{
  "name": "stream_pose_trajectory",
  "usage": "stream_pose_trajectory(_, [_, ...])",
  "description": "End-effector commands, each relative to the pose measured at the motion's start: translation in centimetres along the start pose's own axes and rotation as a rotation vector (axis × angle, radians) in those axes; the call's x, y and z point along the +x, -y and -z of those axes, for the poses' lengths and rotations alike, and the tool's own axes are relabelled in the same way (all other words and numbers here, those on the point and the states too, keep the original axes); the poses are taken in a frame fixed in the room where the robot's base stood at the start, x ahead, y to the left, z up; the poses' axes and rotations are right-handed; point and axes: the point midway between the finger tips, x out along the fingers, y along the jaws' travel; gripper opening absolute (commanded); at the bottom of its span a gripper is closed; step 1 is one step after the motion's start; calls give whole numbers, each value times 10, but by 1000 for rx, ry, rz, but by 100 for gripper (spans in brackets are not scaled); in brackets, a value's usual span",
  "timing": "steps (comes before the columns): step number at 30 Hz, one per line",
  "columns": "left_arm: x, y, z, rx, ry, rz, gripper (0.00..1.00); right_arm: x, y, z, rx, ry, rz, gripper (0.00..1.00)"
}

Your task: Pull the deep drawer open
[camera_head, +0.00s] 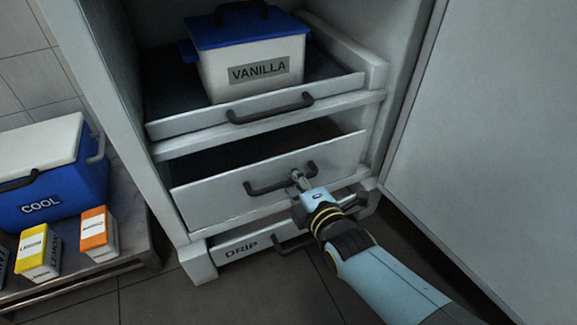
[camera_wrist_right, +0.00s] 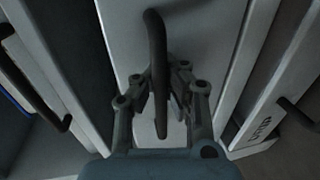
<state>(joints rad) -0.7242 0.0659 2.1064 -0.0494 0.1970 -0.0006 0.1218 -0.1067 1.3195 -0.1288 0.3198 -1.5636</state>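The deep drawer (camera_head: 225,199) is the middle one in the cabinet, with a pale front and a dark bar handle (camera_head: 262,188). Its front stands out a little from the cabinet, and a dark strip of its inside shows above the front edge. My right gripper (camera_head: 298,177) is at the right part of this handle. In the right wrist view the handle (camera_wrist_right: 157,50) runs between the two fingers of the gripper (camera_wrist_right: 165,80), which are closed in around it. My left gripper is in neither view.
Above is a shelf drawer (camera_head: 165,129) holding a vanilla tub (camera_head: 222,80). An open door (camera_head: 490,130) stands on the right. A blue cooler (camera_head: 60,192) and small cartons (camera_head: 98,232) sit on a low table at left.

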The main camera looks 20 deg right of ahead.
Motion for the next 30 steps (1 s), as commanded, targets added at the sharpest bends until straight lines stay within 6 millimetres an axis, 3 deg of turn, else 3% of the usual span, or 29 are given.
stream_pose_trajectory(3, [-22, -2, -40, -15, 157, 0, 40, -23, 2, 0, -1, 0, 1, 0])
stream_pose_trajectory(14, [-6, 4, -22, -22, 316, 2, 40, -90, 16, 0, -1, 0, 0, 0])
stream_pose_trajectory(30, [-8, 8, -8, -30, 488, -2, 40, -188, 38, 0, -1, 0, -1, 0])
